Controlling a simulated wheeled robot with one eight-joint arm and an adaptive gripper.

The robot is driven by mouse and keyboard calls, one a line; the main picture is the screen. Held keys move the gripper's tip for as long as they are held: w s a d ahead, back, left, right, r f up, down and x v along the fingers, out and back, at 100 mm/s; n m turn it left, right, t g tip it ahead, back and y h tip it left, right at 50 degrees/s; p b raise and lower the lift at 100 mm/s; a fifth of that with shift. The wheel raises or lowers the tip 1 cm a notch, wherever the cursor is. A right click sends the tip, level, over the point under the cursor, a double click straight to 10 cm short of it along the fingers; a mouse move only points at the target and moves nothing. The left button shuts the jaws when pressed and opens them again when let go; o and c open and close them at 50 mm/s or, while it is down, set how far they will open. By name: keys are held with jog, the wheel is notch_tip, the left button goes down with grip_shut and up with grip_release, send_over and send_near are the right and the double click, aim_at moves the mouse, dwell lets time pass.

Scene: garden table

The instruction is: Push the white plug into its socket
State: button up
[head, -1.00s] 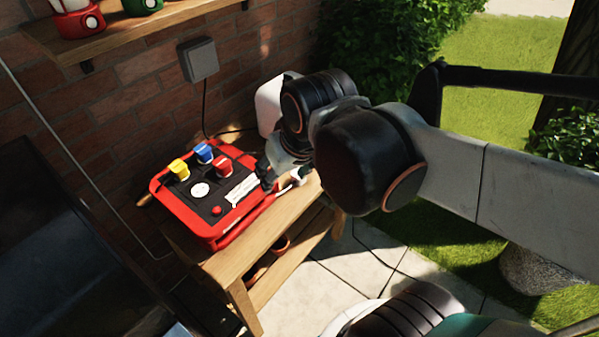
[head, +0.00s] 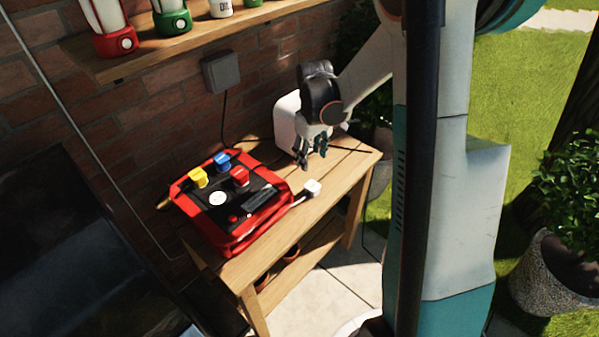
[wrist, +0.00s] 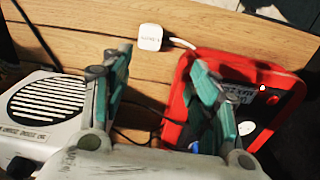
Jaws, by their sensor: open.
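The white plug (head: 312,188) lies on the wooden table, just right of the red box (head: 262,222), with its white cable running to the box. It also shows in the wrist view (wrist: 150,37), ahead of the fingers. My gripper (head: 311,158) is open and empty, above the table behind the plug and apart from it; its fingers also show in the wrist view (wrist: 160,65). The box's dark top carries yellow (head: 198,177), blue (head: 222,162) and red (head: 240,176) pieces and a white disc (head: 218,198). I cannot tell which part is the plug's socket.
A white grilled box (head: 287,122) stands at the back of the table (head: 340,177), beside my gripper. A grey wall box (head: 221,72) has a black cable hanging down. A shelf (head: 190,40) with lanterns is above. The table's right front is clear.

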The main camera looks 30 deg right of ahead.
aim_at(313, 185)
jog(key=d+f, duration=0.1)
jog(key=w+d+f, duration=0.1)
jog(key=f, duration=0.1)
jog(key=shift+w+n, duration=0.15)
jog(key=shift+n, duration=0.15)
jog(key=shift+a, duration=0.1)
notch_tip(313, 185, down, 8)
jog(key=b, duration=0.2)
jog(key=shift+f+b, duration=0.25)
jog(key=shift+b, duration=0.15)
notch_tip(313, 185, down, 5)
jog(key=b, duration=0.3)
jog(key=shift+f, duration=0.2)
jog(key=shift+r, duration=0.1)
jog(key=shift+c, duration=0.2)
